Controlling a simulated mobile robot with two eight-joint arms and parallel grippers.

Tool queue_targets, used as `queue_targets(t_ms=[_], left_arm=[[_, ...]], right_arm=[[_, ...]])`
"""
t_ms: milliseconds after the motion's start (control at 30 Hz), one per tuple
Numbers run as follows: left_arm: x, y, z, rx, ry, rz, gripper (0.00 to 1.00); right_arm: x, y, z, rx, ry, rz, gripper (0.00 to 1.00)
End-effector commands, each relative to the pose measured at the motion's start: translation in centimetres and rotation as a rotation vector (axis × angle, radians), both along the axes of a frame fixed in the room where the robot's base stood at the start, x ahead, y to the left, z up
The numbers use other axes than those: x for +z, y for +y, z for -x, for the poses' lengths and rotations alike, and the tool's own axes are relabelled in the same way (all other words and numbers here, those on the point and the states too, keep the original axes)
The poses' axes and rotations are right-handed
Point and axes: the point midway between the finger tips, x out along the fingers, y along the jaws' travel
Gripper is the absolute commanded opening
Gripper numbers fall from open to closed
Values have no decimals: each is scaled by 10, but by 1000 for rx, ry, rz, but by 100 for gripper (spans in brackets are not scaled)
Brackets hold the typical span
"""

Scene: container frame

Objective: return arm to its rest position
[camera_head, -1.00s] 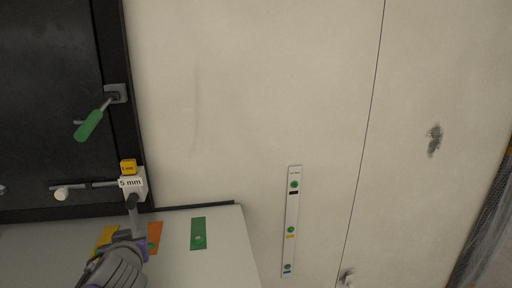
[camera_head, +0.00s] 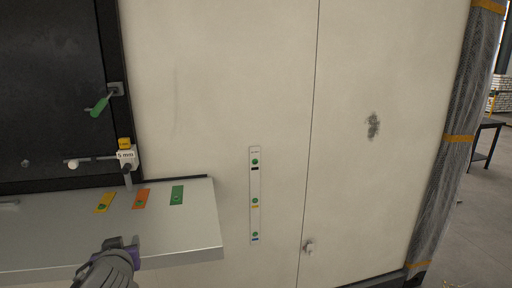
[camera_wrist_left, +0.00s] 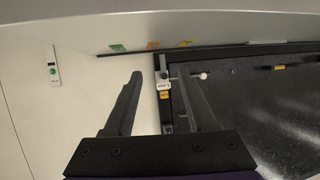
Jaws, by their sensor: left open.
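My left gripper (camera_head: 122,246) is at the lower left of the head view, in front of the shelf's front edge. In the left wrist view its two dark fingers (camera_wrist_left: 158,95) stand wide apart with nothing between them. Beyond them shows the white block labelled 5 mm (camera_wrist_left: 163,85), on the dark panel's frame. In the head view this block (camera_head: 126,156) sits above the shelf, apart from the gripper. My right gripper is not in view.
A pale shelf (camera_head: 60,235) bears yellow (camera_head: 105,202), orange (camera_head: 141,198) and green (camera_head: 177,195) tags. A green-handled tool (camera_head: 100,106) hangs on the dark panel (camera_head: 50,80). A label strip (camera_head: 254,195) is on the pale wall. Open floor shows at the far right.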

Motion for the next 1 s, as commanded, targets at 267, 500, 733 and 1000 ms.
queue_targets(t_ms=[267,500,733,1000], left_arm=[[-145,-44,91,-93,350,66,57],[-243,-99,170,-314,603,139,57],[-269,-120,196,-412,672,163,57],[-269,-120,196,-412,671,163,57]], right_arm=[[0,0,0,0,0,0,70],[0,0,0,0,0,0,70],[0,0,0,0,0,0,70],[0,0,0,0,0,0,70]])
